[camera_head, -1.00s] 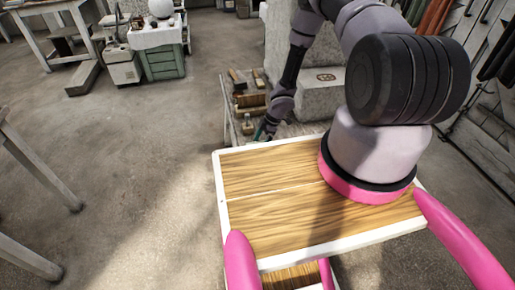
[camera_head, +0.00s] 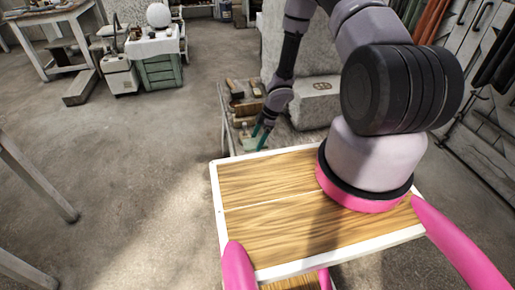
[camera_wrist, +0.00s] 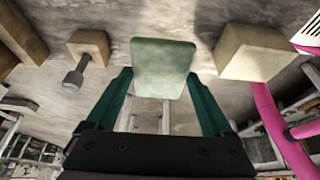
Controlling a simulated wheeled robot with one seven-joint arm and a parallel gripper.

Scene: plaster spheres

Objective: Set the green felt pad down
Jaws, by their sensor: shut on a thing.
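The green felt pad (camera_wrist: 163,67) is a pale green, rounded square in the wrist view. It lies between the tips of my gripper's (camera_wrist: 163,85) two dark green fingers, which are shut on it. In the head view my gripper (camera_head: 262,137) reaches down over a low bench (camera_head: 226,125), past the far edge of my wooden top. A small pale green patch beside the fingertips there looks like the pad. I cannot tell whether the pad touches the surface under it.
Tools and blocks (camera_head: 247,105) lie on the bench behind my gripper. The wrist view shows a wooden block (camera_wrist: 88,43) with a grey shaft at left and another block (camera_wrist: 252,52) at right. A white sphere (camera_head: 158,15) stands on a green cabinet (camera_head: 160,70).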

